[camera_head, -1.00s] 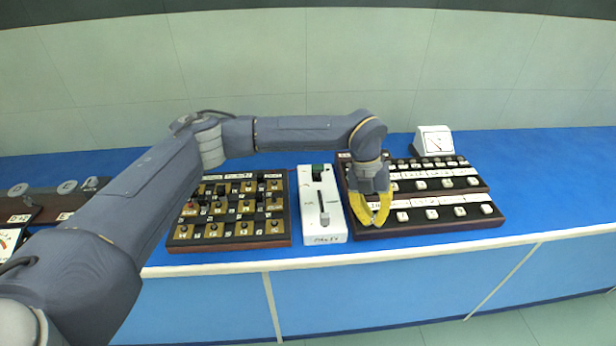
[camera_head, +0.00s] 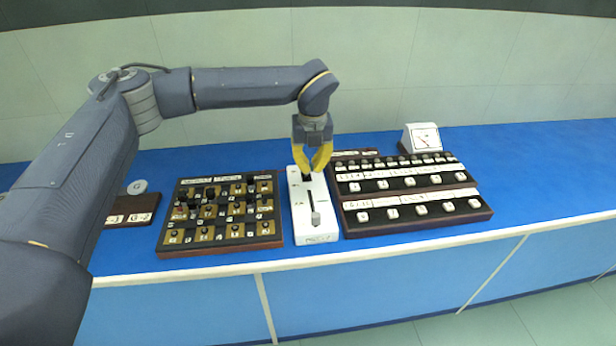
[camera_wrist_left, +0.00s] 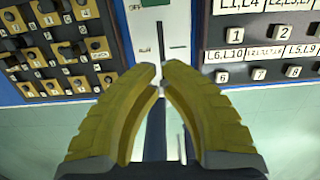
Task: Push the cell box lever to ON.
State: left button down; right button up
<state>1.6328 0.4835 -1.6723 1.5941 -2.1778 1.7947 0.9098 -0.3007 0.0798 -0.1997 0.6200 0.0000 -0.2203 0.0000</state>
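The white cell box (camera_head: 328,228) stands at mid-bench in the head view. Its grey lever knob (camera_head: 316,217) sits toward the near end of a long dark slot. My left gripper (camera_head: 311,174) is over the far part of the box, beyond the knob, with its yellow fingers pointing down. In the left wrist view the fingertips (camera_wrist_left: 160,80) are nearly together, with nothing seen held between them. The slot (camera_wrist_left: 160,38) and part of the box top (camera_wrist_left: 145,25) show beyond them there; the fingers hide the lever knob. My right gripper is not in view.
A knob panel (camera_head: 222,246) lies left of the box, and a button panel (camera_head: 415,228) lies close on its right. A white dial meter (camera_head: 421,138) stands behind the button panel. The blue bench (camera_head: 540,165) is clear at far right.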

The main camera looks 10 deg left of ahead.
pick_arm(q)
jog(key=shift+f, duration=0.1)
jog(key=f, duration=0.9)
jog(key=shift+w+a+f, duration=0.2)
jog(key=shift+w+f, duration=0.1)
jog(key=shift+w, duration=0.1)
jog(key=shift+w+a+r, duration=0.2)
jog(key=shift+w+r, duration=0.05)
jog(key=shift+w, duration=0.35)
jog(key=shift+w+a+r, duration=0.2)
jog(key=shift+w, duration=0.4)
jog(key=shift+w+a+r, duration=0.2)
jog(key=shift+w+r, duration=0.1)
jog(key=shift+w, duration=0.25)
jog(key=shift+a, duration=0.1)
